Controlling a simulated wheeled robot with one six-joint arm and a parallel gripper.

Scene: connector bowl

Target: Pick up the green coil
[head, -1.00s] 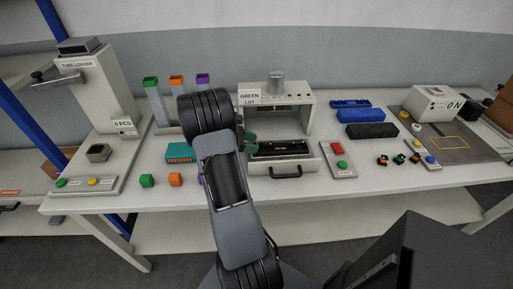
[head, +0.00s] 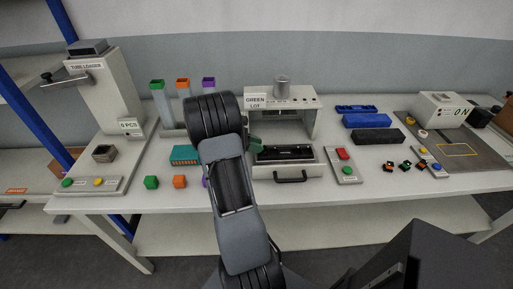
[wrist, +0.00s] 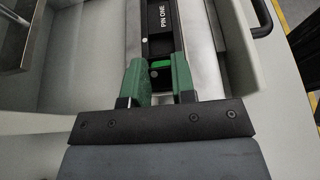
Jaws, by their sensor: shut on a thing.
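My gripper (wrist: 158,85) has two green fingers, seen from above in the wrist view. They are at a black slot marked PIN ONE (wrist: 165,18). A small bright green piece (wrist: 160,65) shows between the fingertips, which are closed on it; it may be the green coil, but its shape is mostly hidden. In the head view the green fingers show at the open front of the white GREEN LOT machine (head: 289,104), left of its black slot (head: 285,153). My arm hides part of that area.
A button panel (head: 344,167) and small dark connectors (head: 405,165) are to the right. The machine's walls are close around my gripper.

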